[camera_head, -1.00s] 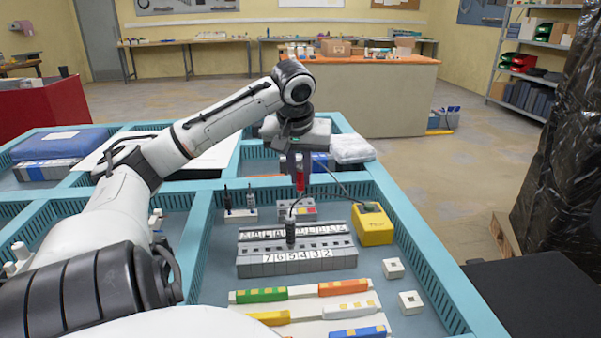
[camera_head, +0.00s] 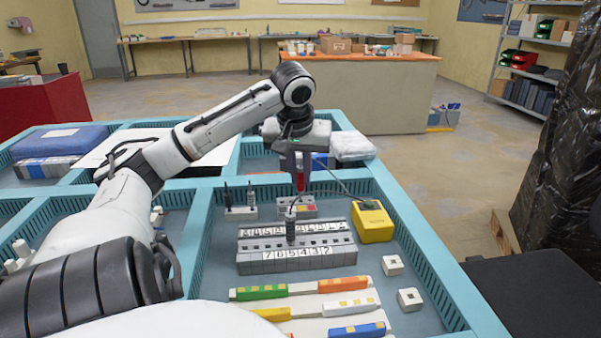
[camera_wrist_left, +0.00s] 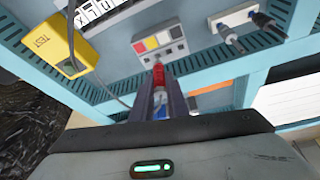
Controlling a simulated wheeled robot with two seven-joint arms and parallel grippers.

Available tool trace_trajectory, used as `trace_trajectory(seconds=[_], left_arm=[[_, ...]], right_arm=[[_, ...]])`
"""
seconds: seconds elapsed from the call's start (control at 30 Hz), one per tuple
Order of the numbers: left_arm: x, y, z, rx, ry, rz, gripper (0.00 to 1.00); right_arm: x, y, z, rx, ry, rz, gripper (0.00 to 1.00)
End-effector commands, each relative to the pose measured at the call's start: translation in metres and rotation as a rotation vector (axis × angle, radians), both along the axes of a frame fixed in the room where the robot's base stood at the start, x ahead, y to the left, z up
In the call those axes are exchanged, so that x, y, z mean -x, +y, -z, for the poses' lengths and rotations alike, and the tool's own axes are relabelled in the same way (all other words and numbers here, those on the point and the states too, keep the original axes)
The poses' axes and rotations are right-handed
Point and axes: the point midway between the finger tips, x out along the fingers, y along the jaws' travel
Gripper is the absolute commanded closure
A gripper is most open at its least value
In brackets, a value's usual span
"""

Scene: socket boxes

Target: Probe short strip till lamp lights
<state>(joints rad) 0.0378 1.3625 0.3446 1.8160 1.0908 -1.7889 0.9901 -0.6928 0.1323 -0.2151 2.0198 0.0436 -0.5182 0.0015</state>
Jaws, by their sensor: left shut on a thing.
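My left gripper (camera_head: 297,165) is shut on a red probe (camera_head: 300,183), held tip-down above a small grey block with coloured squares (camera_head: 283,209). In the left wrist view the red probe (camera_wrist_left: 159,78) sits between the fingers, with the block (camera_wrist_left: 150,48) beyond it; I cannot tell whether its tip touches anything. A numbered grey strip (camera_head: 320,262) lies in front of a lettered strip (camera_head: 330,227). A yellow tester (camera_head: 372,222) with a cable is at right; no lit lamp is discernible. My right gripper is out of view.
Coloured bars on white strips (camera_head: 300,304) lie in front, with two white square sockets (camera_head: 410,299) at right. Turquoise tray walls (camera_head: 425,255) surround the bay.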

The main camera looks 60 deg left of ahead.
Motion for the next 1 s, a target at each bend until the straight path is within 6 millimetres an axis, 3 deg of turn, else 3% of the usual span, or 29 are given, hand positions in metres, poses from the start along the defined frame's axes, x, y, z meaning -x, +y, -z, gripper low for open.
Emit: trace_trajectory(seconds=[1.0], left_arm=[[0.0,0.0,0.017,0.001,0.001,0.0,1.0]], right_arm=[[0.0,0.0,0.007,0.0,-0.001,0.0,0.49]])
